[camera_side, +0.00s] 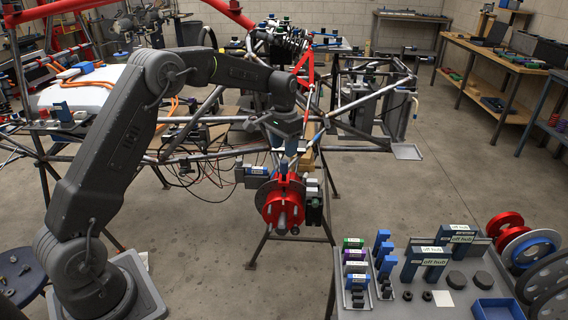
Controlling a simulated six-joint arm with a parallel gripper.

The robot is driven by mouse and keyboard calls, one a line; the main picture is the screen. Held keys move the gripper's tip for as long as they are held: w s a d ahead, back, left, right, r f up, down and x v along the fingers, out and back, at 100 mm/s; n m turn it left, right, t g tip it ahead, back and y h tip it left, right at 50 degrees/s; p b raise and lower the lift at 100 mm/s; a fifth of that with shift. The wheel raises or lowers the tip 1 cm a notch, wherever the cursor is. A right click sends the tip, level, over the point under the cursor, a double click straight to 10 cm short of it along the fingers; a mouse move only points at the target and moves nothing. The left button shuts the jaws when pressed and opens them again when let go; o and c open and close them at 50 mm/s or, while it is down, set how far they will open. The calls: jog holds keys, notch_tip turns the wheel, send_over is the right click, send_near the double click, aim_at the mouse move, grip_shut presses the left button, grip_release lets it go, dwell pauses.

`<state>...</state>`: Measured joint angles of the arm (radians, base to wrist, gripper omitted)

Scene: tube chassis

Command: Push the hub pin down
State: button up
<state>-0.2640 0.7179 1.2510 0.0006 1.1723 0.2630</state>
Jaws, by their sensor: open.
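The red hub (270,204) is mounted on the tube chassis (205,152), a little left of the picture's middle. A grey shaft end (283,221) sticks out of its front.
Black and grey blocks (314,208) sit close at the hub's right. Chassis tubes surround my gripper. A table (432,308) at front right holds blue labelled tools (411,262), small blocks and a blue tray (497,309). Red and blue rings (504,222) stand beside them. The floor at right is clear.

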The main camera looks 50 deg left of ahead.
aim_at(284, 161)
notch_tip(284, 161, down, 6)
dwell(0.5)
grip_shut()
dwell(0.3)
